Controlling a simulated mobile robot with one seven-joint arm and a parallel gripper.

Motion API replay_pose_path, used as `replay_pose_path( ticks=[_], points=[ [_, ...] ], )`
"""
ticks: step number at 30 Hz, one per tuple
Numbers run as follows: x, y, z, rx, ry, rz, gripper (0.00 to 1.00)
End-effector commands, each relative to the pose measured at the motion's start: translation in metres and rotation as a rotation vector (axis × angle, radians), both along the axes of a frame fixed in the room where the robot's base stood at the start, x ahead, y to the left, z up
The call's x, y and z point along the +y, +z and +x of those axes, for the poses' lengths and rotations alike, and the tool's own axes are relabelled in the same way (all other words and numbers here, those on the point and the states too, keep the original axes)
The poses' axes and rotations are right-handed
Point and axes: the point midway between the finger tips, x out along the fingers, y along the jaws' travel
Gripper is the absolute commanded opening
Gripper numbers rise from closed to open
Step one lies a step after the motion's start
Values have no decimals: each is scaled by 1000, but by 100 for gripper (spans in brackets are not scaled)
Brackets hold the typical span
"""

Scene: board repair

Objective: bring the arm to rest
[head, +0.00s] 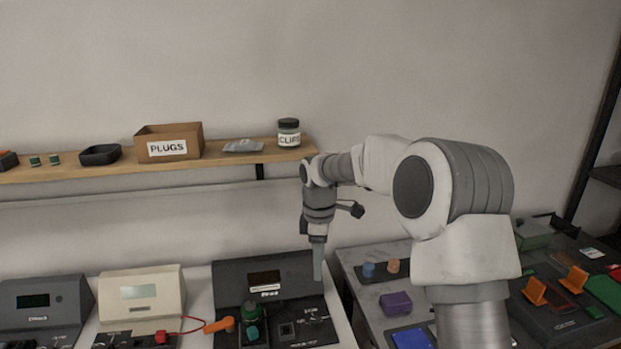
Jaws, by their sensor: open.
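My arm reaches from the right toward the middle of the head view, bent with its wrist pointing down. My gripper (318,266) hangs above the right-hand dark instrument (268,276) on the bench. It is seen nearly edge-on, and nothing shows between its jaws. I cannot tell its exact height above the instrument. The wrist is close to the right end of the wooden shelf (230,163) in the picture.
The shelf holds a PLUGS box (168,143), a CLIPS jar (288,133) and a black tray (100,154). A cream instrument (141,292) and another dark one (45,305) stand left. An orange-handled item (219,325) lies between instruments. A purple block (396,303) sits right.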

Motion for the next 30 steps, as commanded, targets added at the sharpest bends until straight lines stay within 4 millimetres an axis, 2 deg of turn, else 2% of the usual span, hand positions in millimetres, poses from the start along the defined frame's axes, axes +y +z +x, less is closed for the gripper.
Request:
replay_pose_path(
  ticks=[1, 6, 15, 24, 30],
  points=[
    [-4, 19, -8, -21, -36, -6, 66],
    [-23, 68, -41, -83, -199, -18, 66],
    [-56, 135, -111, -196, -511, 4, 66],
    [-86, 175, -190, -297, -838, 87, 66],
    [-102, 185, -244, -348, -1057, 176, 66]
  ],
)
